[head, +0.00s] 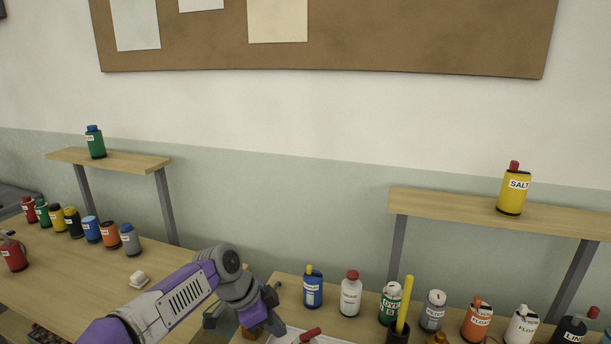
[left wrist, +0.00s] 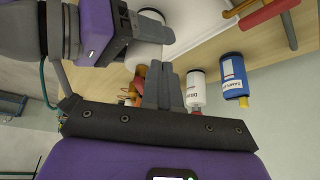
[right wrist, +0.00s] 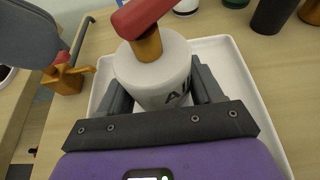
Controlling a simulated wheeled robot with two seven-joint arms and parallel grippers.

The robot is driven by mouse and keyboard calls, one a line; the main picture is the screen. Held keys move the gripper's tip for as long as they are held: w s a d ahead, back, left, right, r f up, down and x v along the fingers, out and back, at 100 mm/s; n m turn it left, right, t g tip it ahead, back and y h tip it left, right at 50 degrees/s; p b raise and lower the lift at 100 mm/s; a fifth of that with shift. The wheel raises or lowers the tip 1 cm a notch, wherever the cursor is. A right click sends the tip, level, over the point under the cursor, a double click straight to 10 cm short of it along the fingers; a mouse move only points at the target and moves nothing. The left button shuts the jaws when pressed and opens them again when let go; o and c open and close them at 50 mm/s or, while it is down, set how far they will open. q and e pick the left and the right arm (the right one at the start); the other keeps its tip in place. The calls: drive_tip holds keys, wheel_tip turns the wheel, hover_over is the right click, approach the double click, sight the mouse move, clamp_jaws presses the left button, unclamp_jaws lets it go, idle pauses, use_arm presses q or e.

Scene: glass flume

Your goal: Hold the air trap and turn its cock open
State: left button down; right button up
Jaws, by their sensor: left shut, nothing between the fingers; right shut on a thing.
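The air trap (right wrist: 165,80) is a white cylinder with dark lettering, seen from above in the right wrist view. A brass stem (right wrist: 148,45) rises from its top and carries the red handle (right wrist: 147,14) of the cock. My right gripper (right wrist: 160,92) is shut on the cylinder, one finger on each side. In the head view a red handle (head: 310,333) shows at the bottom edge, and the body below it is cut off. My left gripper (left wrist: 161,78) is shut and empty. In the head view its hand (head: 265,312) is left of the red handle, apart from it.
A white tray (right wrist: 226,55) lies under the air trap. A brass fitting (right wrist: 66,80) stands left of the tray. Labelled bottles, among them a blue one (head: 313,290) and a white one (head: 350,296), line the bench behind. A yellow rod (head: 404,302) stands upright among them.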

use_arm(q)
drive_tip(key=shift+s+d, duration=0.1)
drive_tip(key=shift+d, duration=0.45)
idle(0.6)
drive_tip(key=shift+s, duration=0.25)
drive_tip(key=shift+s+d, duration=0.15)
drive_tip(key=shift+s, duration=0.95)
drive_tip(key=shift+s+d, duration=0.2)
drive_tip(key=shift+s, duration=0.15)
idle(0.5)
wheel_tip(320, 180, up, 6)
drive_tip(key=shift+s+a, duration=0.2)
drive_tip(key=shift+a, duration=0.15)
idle(0.3)
